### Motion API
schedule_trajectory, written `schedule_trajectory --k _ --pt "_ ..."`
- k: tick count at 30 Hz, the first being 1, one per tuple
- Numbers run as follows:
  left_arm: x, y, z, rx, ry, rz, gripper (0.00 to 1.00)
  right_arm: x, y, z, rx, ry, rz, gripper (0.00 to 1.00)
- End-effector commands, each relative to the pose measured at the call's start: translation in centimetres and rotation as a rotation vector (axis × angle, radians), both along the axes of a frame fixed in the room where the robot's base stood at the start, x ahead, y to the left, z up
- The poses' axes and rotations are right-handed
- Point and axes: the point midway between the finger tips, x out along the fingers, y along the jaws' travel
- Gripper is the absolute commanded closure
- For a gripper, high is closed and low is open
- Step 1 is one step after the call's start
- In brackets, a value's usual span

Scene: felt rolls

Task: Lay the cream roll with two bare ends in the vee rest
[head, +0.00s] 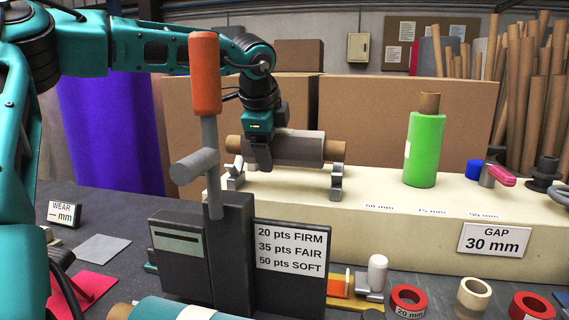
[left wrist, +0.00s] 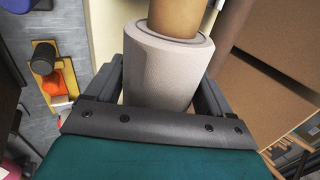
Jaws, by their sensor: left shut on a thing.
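The cream roll (head: 299,147), greyish beige here, lies level with a bare brown core end on each side. My left gripper (head: 260,155) comes down over its left part and is shut on it. The vee rest (head: 336,182), two grey metal cradles on the pale bench, is right below the core ends. I cannot tell whether the cores touch the cradles. In the left wrist view the roll (left wrist: 164,75) sits between both fingers, its brown core pointing away. My right gripper is not in view.
A green roll (head: 424,150) stands upright on the pale bench (head: 390,198) to the right. An orange-handled lever press (head: 206,75) stands in front, left of the rest. Tape rings (head: 473,298) lie at the front right. Large cardboard boxes (head: 400,115) stand behind.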

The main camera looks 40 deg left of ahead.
Motion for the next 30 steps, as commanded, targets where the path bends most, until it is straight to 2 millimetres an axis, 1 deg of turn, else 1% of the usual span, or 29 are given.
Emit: schedule_trajectory --k 14,30 --pt "0.0 0.0 0.2 0.0 -0.002 0.0 0.66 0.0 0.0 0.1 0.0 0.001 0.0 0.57" --pt "0.0 0.0 2.8 0.0 -0.005 0.0 0.66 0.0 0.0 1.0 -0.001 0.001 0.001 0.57"
